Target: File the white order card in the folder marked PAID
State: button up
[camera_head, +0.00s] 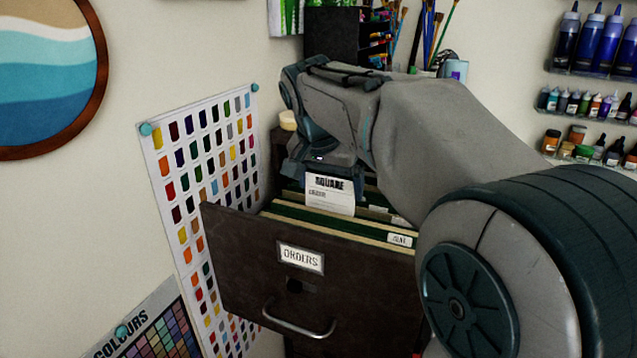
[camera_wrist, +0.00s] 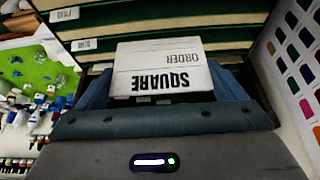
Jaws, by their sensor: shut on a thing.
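The white order card (camera_head: 329,195) hangs upright from my gripper (camera_head: 325,172), which is shut on its top edge. In the wrist view the card (camera_wrist: 160,60) reads SQUARE and ORDER. The gripper is above the open drawer marked ORDERS (camera_head: 225,250), among its hanging folders. The card's lower edge is close to the folders; I cannot tell if it is between two of them. Dark green folders (camera_wrist: 150,12) run across the drawer. A white tab (camera_wrist: 63,14) and another tab (camera_wrist: 84,45) show in the wrist view, and a front tab (camera_head: 399,240); their words are too small to read surely.
A colour swatch chart (camera_head: 205,170) hangs on the wall left of the drawer. A black organiser with brushes (camera_head: 345,38) stands behind my arm. Paint bottles (camera_head: 592,40) sit on wall shelves at right. The drawer sticks out with a metal handle (camera_head: 298,325) in front.

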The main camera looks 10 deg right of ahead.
jog(key=shift+a+f+b, duration=0.1)
jog(key=shift+f+b, duration=3.75)
jog(key=shift+f, duration=1.05)
jog(key=o, duration=0.7)
jog(key=shift+f, duration=0.1)
jog(key=shift+s, duration=0.1)
jog(key=shift+r+p, duration=3.2)
jog(key=shift+r, duration=0.95)
jog(key=shift+r, duration=0.1)
